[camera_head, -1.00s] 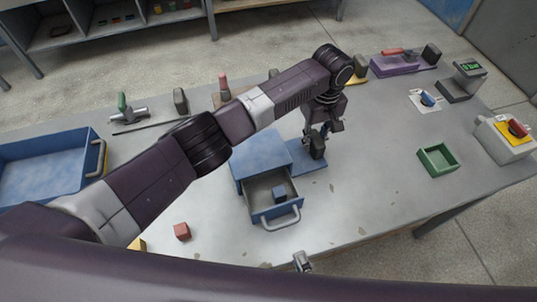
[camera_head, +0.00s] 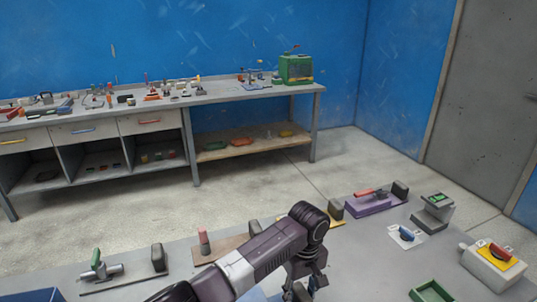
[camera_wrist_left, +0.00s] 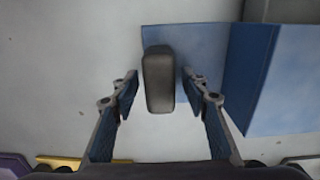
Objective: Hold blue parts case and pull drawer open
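The blue parts case (camera_wrist_left: 290,85) fills the right of the left wrist view, with its flat blue base plate (camera_wrist_left: 208,45) beside it. A dark grey upright block (camera_wrist_left: 158,82) stands at the plate's edge. My left gripper (camera_wrist_left: 160,88) is open, its fingers on either side of this block with a small gap on each side. In the head view my left gripper (camera_head: 303,287) is at the bottom edge, where only a sliver of blue (camera_head: 256,295) shows. The case's drawer and its handle are out of view now. My right gripper is not in view.
On the near table are a green tray (camera_head: 432,292), a purple fixture (camera_head: 372,203), a switch box (camera_head: 493,263) and a grey device with a green display (camera_head: 434,210). A long bench (camera_head: 215,92) with several items stands by the blue wall, across open floor.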

